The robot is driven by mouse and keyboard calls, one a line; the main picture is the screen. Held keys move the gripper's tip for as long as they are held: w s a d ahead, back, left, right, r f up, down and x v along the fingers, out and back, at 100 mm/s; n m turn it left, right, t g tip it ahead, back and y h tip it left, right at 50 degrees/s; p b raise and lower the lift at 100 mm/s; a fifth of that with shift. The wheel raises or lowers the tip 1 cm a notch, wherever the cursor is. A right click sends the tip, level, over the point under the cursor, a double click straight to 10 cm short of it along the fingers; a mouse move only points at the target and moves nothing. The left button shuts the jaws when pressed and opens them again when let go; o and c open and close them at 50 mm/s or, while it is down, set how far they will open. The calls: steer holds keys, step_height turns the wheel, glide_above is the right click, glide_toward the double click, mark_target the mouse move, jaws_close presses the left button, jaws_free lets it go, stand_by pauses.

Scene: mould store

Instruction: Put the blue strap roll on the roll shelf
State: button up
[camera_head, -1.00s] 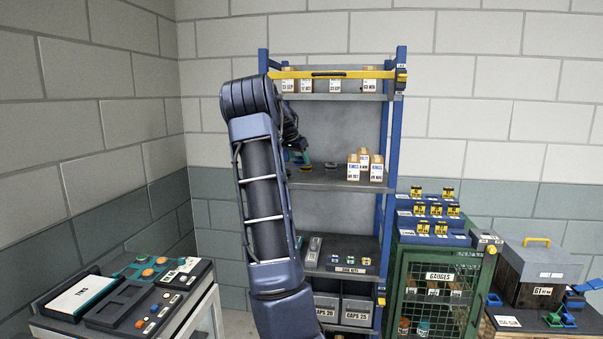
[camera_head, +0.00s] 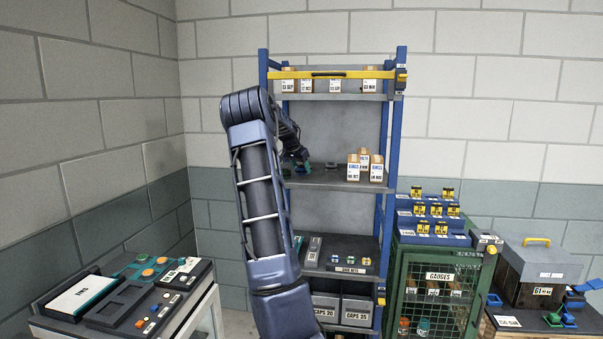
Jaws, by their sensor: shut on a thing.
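My gripper (camera_head: 300,158) is at the left part of the middle shelf (camera_head: 335,182) of a blue-post rack, low over its surface. It is shut on a small dark blue piece, which I take for the blue strap roll (camera_head: 302,168). The roll is mostly hidden by the gripper and too small to see clearly; I cannot tell whether it touches the shelf. A small dark roll (camera_head: 331,166) lies on the shelf to the right. A teal-green piece (camera_head: 287,172) shows at the left, partly behind my arm.
Several labelled cartons (camera_head: 365,168) stand on the middle shelf's right part. A yellow bar (camera_head: 335,74) crosses the upper shelf. A green mesh cabinet (camera_head: 440,285) stands right of the rack. A bench with blue and green straps (camera_head: 568,300) is at far right.

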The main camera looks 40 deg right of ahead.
steer(key=shift+f, duration=0.7)
steer(key=shift+w+d+f, duration=0.1)
steer(key=shift+w+f, duration=0.05)
steer(key=shift+f, duration=0.05)
steer(key=shift+f, duration=0.15)
steer(key=o, duration=0.8)
